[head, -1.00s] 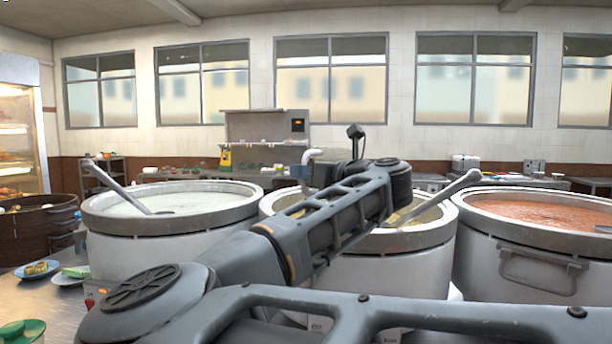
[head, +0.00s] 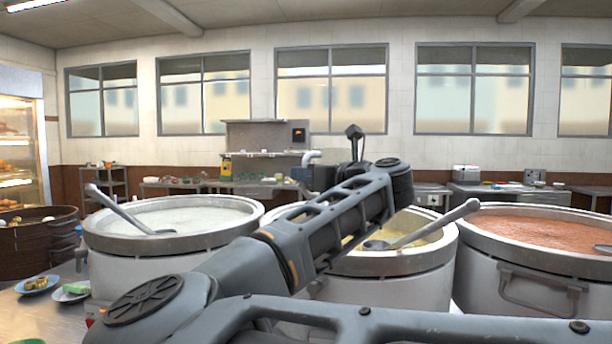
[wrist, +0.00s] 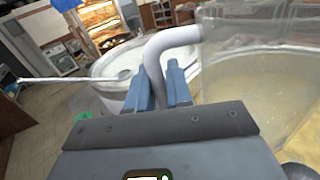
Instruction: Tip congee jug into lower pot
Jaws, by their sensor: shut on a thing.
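My gripper (wrist: 163,88) is shut on the grey curved handle (wrist: 158,62) of a see-through jug (wrist: 245,28) in the wrist view. The jug is over or beside a pot of pale yellow congee. In the head view my arm hides most of the jug; the handle (head: 312,156) shows left of my forearm. The middle pot (head: 395,263) holds yellowish congee, lying well below its rim. The left pot (head: 150,268) holds white congee and the right pot (head: 520,292) orange-red congee, both nearer their rims. I cannot tell the jug's tilt or contents.
Ladles rest in the left pot (head: 122,212) and middle pot (head: 435,224), their handles sticking out over the rims. A steamer basket (head: 38,240) and small plates (head: 38,286) are at the left. Counters with appliances line the back wall. Air above the pots is mostly clear.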

